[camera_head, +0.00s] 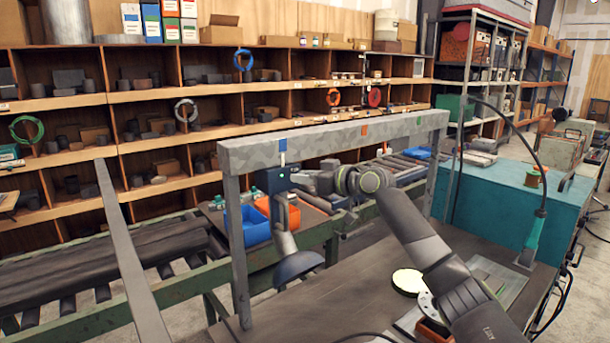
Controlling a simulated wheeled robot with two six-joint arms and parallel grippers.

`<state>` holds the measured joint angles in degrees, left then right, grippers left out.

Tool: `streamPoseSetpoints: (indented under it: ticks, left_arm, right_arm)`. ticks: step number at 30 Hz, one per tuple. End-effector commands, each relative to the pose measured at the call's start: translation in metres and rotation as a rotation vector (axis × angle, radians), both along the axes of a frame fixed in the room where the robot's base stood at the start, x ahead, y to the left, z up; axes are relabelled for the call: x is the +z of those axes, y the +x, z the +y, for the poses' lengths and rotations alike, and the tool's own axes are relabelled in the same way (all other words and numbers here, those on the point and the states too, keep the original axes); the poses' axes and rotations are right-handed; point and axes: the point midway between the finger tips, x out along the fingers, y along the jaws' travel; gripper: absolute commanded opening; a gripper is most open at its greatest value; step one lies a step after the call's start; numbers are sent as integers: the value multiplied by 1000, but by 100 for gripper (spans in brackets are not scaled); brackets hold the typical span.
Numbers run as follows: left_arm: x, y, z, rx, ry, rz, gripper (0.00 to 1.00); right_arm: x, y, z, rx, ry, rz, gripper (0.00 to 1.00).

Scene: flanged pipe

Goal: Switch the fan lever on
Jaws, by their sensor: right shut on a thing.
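A small dark blue switch box (278,179) hangs under the grey overhead beam (340,137), below a white and blue tag. My right arm comes in from the lower right, and its gripper (298,181) is at the right side of this box. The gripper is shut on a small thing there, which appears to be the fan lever. The fingers hide most of the lever, so its position cannot be told. A grey duct with a hood (298,266) hangs below the box. My left gripper is not in view.
The beam's left post (238,255) stands close to the box. A blue bin (247,226) and an orange bin (278,213) sit behind. A round pale disc (408,281) lies on the workbench (340,305). A teal cabinet (490,207) stands at right.

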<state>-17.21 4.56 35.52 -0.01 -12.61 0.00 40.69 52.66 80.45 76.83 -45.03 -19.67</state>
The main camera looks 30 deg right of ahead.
Motion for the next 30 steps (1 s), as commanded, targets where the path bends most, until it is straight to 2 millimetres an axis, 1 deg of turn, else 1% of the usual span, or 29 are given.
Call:
streamPoseSetpoints:
  ticks: [5,6,9,20,23,30]
  left_arm:
    - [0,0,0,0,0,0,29]
    - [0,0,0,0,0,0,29]
    - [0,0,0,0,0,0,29]
    - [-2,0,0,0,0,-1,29]
    - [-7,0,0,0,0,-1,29]
    - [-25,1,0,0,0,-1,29]
  right_arm:
    - [0,0,0,0,1,-2,0]
    - [0,0,0,0,1,-2,26]
    - [0,0,0,0,0,-2,39]
    - [0,-2,-2,-2,-1,-3,39]
    - [0,-10,-6,-3,-4,-5,39]
    - [2,-42,-18,-4,-7,-3,39]
